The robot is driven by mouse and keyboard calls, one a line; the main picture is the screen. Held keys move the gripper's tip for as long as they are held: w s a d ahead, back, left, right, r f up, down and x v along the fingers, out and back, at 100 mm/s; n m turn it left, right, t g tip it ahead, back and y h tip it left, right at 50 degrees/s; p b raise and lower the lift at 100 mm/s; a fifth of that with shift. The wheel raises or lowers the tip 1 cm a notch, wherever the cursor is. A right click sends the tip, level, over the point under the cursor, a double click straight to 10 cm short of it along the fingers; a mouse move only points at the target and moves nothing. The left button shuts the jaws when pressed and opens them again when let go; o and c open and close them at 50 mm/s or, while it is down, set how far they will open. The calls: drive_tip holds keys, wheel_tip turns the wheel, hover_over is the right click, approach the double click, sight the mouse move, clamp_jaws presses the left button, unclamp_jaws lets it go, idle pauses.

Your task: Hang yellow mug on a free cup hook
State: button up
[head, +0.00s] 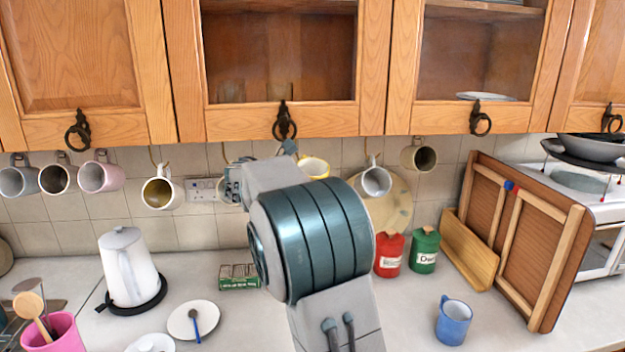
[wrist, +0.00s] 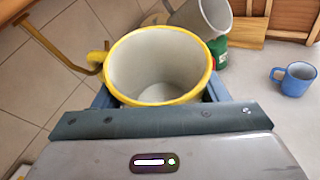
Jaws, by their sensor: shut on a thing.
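The yellow mug (wrist: 160,66), with a yellow rim and pale inside, is in my gripper (wrist: 158,95) in the wrist view. The blue fingers sit on either side of it, and its mouth faces the camera. Its yellow handle (wrist: 97,60) points left, at the tip of a brass cup hook (wrist: 62,55). I cannot tell whether the hook passes through the handle. In the head view the yellow mug (head: 315,167) shows just below the cabinet, partly hidden by my arm. A bare hook (head: 225,152) hangs to the left of my wrist.
Hanging mugs flank the spot: a white one (head: 375,181) close on the right, a yellow-lined one (head: 162,192) on the left, and others further out. Below stand red (head: 389,254) and green (head: 424,250) canisters and a blue mug (head: 453,321) on the counter.

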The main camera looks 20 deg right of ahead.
drive_tip(key=o, duration=1.3)
drive_tip(key=shift+c, duration=0.2)
drive_tip(key=shift+f, duration=0.1)
drive_tip(key=shift+a, duration=0.1)
